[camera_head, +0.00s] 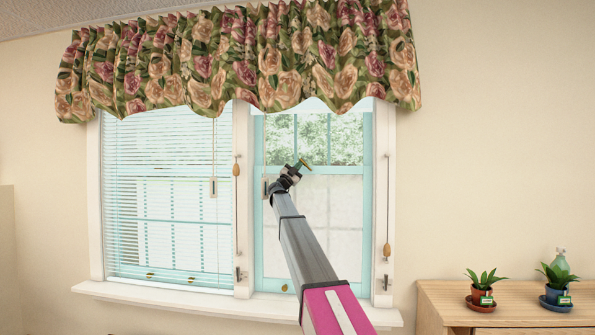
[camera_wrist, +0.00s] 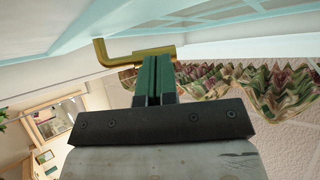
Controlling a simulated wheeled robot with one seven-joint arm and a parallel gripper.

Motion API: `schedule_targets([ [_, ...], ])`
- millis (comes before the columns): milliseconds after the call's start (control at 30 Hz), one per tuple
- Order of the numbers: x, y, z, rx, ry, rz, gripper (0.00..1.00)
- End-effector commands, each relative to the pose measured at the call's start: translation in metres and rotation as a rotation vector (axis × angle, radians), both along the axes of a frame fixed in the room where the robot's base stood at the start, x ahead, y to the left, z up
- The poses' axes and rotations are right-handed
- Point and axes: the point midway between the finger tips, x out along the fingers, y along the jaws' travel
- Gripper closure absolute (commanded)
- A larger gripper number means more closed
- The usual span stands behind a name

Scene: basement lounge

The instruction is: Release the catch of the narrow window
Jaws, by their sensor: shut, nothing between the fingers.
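The narrow window (camera_head: 368,200) is the right-hand one, with a pale blue frame and a middle rail. In the head view my gripper (camera_head: 302,165) is at the height of the middle rail, and the catch is too small there to make out clearly.
A wider window (camera_head: 165,240) with white blinds is on the left. A floral valance (camera_head: 240,60) hangs above both. Cords with wooden pulls (camera_head: 387,250) hang beside the frames. A wooden cabinet (camera_head: 510,295) with potted plants (camera_head: 484,290) stands at the right.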

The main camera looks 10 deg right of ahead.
Motion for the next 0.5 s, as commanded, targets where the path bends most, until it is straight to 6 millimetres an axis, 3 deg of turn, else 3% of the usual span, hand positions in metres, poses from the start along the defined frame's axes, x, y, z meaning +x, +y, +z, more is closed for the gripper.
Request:
schedule_targets([
  [200, -0.0014, -0.0044, 0.0111, -0.002, 0.001, 0.000, 1.00],
  [500, -0.0020, -0.0032, 0.0096, -0.003, 0.000, 0.001, 1.00],
])
